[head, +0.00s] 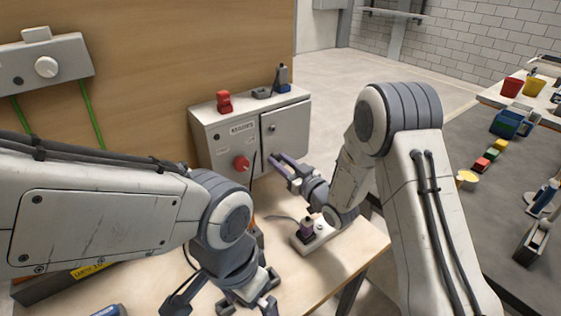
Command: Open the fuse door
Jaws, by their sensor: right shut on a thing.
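The fuse door (290,127) is the grey panel on the right half of a grey cabinet (217,145). It has a small round latch near its upper left. The door looks closed or nearly so; I cannot tell if there is a gap. My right gripper (276,160) reaches the door's lower left edge and is shut on part of it; the contact point is small and partly hidden by the fingers. My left gripper (248,304) is low over the table, at the bottom of the view, with its fingers apart and nothing seen between them.
The cabinet has a red knob (242,163) on its left half and small items on top, including a red block (224,101). A socket block (312,232) lies on the wooden table (352,246) below my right forearm. A grey bench (470,215) with several objects stands right.

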